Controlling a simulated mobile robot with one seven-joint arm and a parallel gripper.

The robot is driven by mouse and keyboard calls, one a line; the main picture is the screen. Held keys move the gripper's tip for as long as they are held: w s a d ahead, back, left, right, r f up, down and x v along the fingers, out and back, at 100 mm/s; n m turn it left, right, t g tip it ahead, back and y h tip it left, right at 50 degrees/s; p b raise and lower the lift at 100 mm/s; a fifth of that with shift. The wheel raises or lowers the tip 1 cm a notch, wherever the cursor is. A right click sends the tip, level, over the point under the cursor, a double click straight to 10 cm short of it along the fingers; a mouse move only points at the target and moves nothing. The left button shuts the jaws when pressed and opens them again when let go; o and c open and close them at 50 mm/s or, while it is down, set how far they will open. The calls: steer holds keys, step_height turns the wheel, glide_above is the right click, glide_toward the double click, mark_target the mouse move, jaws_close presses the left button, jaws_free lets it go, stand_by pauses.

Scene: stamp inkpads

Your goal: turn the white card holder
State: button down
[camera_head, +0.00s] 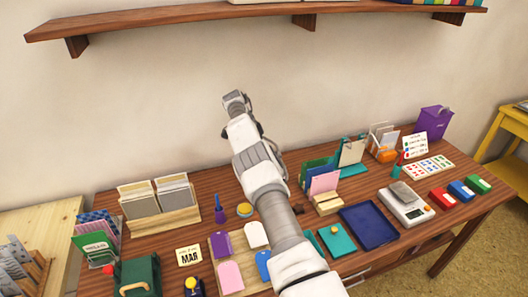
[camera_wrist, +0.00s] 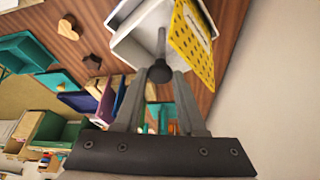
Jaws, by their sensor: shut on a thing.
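The white card holder (camera_wrist: 127,50) is at the top middle of the wrist view, with a yellow dotted card (camera_wrist: 190,42) standing at its right side. A thin stem with a dark round knob (camera_wrist: 159,73) rises from the holder toward me. My gripper (camera_wrist: 160,78) has its two grey fingers closed in on this knob, one on each side. In the head view my own arm covers the middle of the table, and neither my gripper nor the white holder can be made out there.
In the head view, a wooden card box (camera_head: 160,220) stands left and a blue tray (camera_head: 369,226) right of my arm. A wall shelf (camera_head: 250,18) hangs above. In the wrist view, a heart-shaped wooden piece (camera_wrist: 67,29) and teal tray (camera_wrist: 25,52) lie left of the holder.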

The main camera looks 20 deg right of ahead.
steer(key=shift+s+f, duration=0.1)
stand_by(0.6)
steer(key=c, duration=0.5)
jaws_free()
